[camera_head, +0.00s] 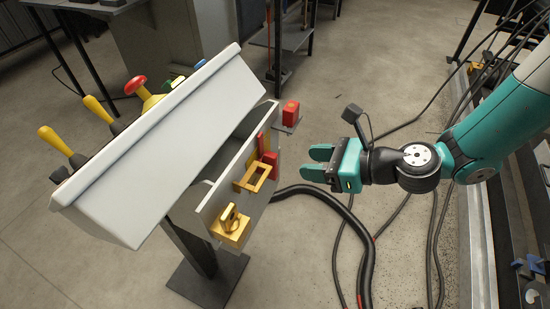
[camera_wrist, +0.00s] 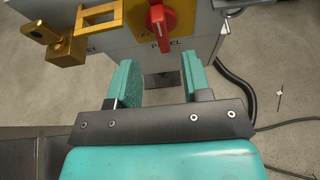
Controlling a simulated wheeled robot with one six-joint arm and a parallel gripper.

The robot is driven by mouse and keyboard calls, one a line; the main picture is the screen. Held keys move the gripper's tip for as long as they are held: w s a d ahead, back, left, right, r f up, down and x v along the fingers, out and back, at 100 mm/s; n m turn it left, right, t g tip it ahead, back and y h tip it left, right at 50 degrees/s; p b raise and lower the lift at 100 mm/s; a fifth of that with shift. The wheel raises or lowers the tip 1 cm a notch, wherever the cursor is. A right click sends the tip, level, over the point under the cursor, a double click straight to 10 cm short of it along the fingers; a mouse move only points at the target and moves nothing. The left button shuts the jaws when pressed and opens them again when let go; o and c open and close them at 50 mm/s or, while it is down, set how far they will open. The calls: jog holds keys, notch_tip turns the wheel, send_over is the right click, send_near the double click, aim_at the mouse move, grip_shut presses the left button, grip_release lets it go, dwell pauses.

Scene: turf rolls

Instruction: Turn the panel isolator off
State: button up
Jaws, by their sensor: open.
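The panel isolator is a red rotary handle (camera_wrist: 164,24) on a yellow plate, with a partly covered label reading "PANEL" below it. In the wrist view the handle points nearly straight down, slightly tilted. In the head view the red handle (camera_head: 270,158) shows edge-on on the side face of the grey console. My gripper (camera_head: 314,163) is open and empty, a short way to the right of the handle and facing it. In the wrist view my gripper's two teal fingers (camera_wrist: 160,76) are spread, with the handle beyond and between them, not touching.
A yellow bracket (camera_head: 254,176) and a yellow block with a ring (camera_head: 231,226) stick out of the same face beside the isolator. Levers and a red mushroom button (camera_head: 136,85) sit on the console's far side. A red box (camera_head: 291,112) stands behind. Thick black cables (camera_head: 362,240) lie on the floor.

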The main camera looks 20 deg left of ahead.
aim_at(277, 161)
jog(key=x, duration=0.9)
jog(key=shift+a+f+p, duration=0.15)
jog(key=shift+p, duration=0.2)
grip_shut()
